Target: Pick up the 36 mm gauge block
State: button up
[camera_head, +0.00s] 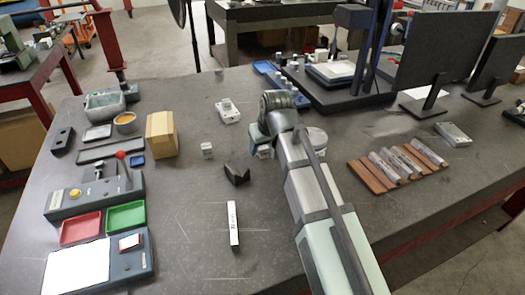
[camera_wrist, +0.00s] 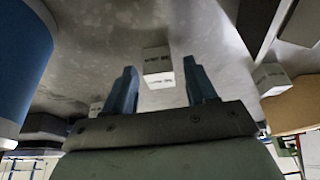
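My gripper (camera_wrist: 160,70) is open in the wrist view, with its two blue fingers apart. A small pale grey block (camera_wrist: 157,60) with dark markings shows in the gap between the fingertips, seemingly beyond them and not gripped. A second similar block (camera_wrist: 271,79) lies to the right, and part of another (camera_wrist: 96,109) shows left of the left finger. I cannot read a 36 mm marking on any of them. In the head view a small pale block (camera_head: 207,150) stands on the table left of my arm. My arm mostly hides the gripper there.
A black V-shaped block (camera_head: 237,173) and a long white bar (camera_head: 233,226) lie left of my arm. A wooden box (camera_head: 161,133) stands farther left. A wooden rack (camera_head: 430,152) with several metal bars is at right. A blue-and-white cylinder (camera_wrist: 22,62) is close in the wrist view.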

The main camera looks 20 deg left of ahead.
grip_shut()
dwell(0.3)
